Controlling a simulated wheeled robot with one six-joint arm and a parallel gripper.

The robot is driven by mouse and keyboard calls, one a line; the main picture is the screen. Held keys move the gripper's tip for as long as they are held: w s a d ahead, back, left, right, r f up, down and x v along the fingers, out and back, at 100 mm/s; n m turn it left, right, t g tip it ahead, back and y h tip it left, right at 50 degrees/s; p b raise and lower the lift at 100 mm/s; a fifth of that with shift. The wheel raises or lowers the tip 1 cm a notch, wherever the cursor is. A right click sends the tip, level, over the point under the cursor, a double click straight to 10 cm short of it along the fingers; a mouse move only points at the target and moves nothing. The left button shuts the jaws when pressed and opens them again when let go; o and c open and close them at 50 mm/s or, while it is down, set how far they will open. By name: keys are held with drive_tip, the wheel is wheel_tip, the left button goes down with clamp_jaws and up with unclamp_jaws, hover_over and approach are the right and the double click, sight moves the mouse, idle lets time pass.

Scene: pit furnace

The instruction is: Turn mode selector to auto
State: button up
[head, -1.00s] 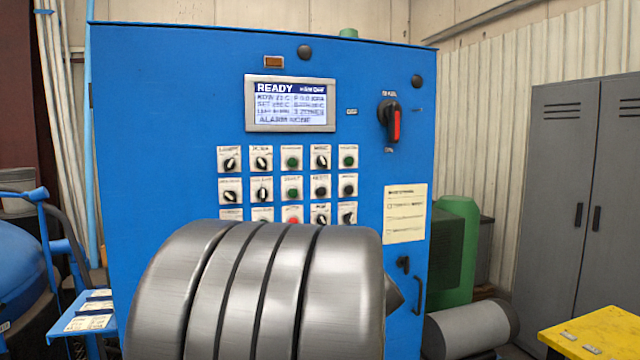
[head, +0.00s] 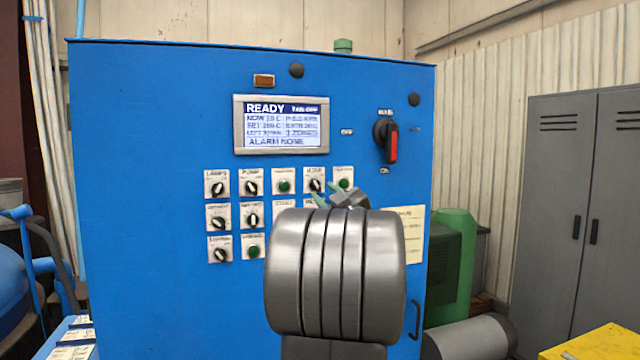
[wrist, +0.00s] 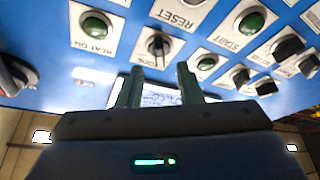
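The mode selector appears to be the black knob on a white plate (head: 316,184), fourth in the top row of the blue panel, with a label too blurred to read surely. In the inverted wrist view the same knob (wrist: 158,46) sits between two green buttons, with its pale pointer mark roughly upright in the picture. My gripper (head: 332,196) is in front of the panel, just below and right of the knob. In the wrist view its two green fingers (wrist: 158,78) are apart, with nothing between them, and the knob lies beyond their tips. Contact is not visible.
The panel display (head: 283,125) reads READY and ALARM NONE. Close by are a green heat-on button (wrist: 96,25), a green start button (wrist: 251,22) and other knobs. A red-black rotary switch (head: 388,142) is at right. My arm hides the lower-right controls.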

sight(318, 185)
drive_tip(key=shift+p+x, duration=0.35)
drive_tip(key=shift+x, duration=1.55)
clamp_jaws()
drive_tip(key=shift+m, duration=0.3)
drive_tip(key=m+t+h+b, duration=0.1)
drive_tip(key=m, duration=0.2)
drive_tip(key=m+t+h+b, duration=0.1)
drive_tip(key=m+h, duration=0.1)
drive_tip(key=m, duration=0.2)
drive_tip(key=shift+s+a+f+m+t, duration=0.1)
drive_tip(key=shift+a+m+t, duration=0.05)
drive_tip(key=shift+m+t, duration=0.15)
drive_tip(key=m+h+b, duration=0.1)
drive_tip(key=m+h, duration=0.1)
drive_tip(key=m, duration=0.2)
drive_tip(key=m+h+b, duration=0.2)
drive_tip(key=m+h, duration=0.1)
drive_tip(key=m, duration=0.2)
drive_tip(key=shift+m+h, duration=0.3)
